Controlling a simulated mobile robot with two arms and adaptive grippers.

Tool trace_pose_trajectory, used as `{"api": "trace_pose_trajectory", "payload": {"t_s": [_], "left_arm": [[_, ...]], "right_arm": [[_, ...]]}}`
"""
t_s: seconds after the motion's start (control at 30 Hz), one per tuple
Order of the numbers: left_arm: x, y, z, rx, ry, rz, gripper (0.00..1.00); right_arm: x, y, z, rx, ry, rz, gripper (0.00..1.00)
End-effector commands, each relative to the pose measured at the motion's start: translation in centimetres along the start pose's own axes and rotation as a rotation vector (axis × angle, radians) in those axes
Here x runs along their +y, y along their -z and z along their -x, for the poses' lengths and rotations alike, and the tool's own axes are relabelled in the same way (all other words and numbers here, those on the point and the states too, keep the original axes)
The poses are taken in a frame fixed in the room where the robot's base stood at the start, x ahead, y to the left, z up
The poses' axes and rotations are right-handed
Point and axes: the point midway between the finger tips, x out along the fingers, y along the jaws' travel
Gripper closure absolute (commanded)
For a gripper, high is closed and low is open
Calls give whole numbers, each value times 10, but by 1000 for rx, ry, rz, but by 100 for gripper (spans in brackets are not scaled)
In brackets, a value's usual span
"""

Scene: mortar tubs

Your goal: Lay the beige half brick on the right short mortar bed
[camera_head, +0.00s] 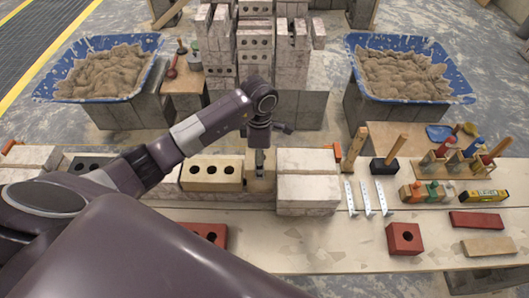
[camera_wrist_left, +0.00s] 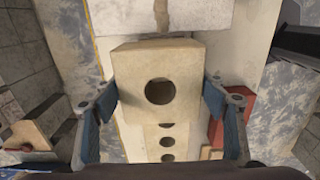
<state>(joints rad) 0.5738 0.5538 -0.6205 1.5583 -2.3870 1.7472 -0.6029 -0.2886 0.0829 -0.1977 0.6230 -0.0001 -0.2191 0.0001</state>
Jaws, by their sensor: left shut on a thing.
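The beige half brick (camera_wrist_left: 130,75) has one round hole and lies between the blue finger pads of my left gripper (camera_wrist_left: 160,95), which is shut on it. In the head view my left gripper (camera_head: 259,160) points down over the half brick (camera_head: 262,185). The half brick is in the gap between a beige three-hole brick (camera_head: 212,173) on the left and stacked white blocks (camera_head: 308,187) on the right. The right short mortar bed is hidden, and I cannot tell whether the half brick touches it. My right gripper is not in view.
Two blue mortar tubs (camera_head: 153,43) (camera_head: 463,90) stand behind the bench (camera_head: 330,255). Stacked bricks (camera_head: 255,45) stand between them. Metal brackets (camera_head: 367,199), hammers, a level (camera_head: 483,196) and red bricks (camera_head: 404,239) occupy the right. The bench front is partly clear.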

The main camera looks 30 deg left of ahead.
Motion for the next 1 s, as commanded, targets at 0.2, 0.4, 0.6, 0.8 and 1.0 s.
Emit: {"api": "trace_pose_trajectory", "payload": {"t_s": [0.2, 0.4, 0.6, 0.8, 1.0], "left_arm": [[0, 0, -19, -2, 1, 2, 88], [0, -1, -39, -3, 0, 0, 88], [0, -1, -53, -2, -1, 0, 88], [0, -1, -58, -2, -2, 0, 88], [0, 0, -58, -2, -2, 0, 88]], "right_arm": [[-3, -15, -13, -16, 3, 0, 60], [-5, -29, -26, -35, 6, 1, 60], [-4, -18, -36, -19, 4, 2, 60], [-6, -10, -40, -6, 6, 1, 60], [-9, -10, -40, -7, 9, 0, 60]]}}
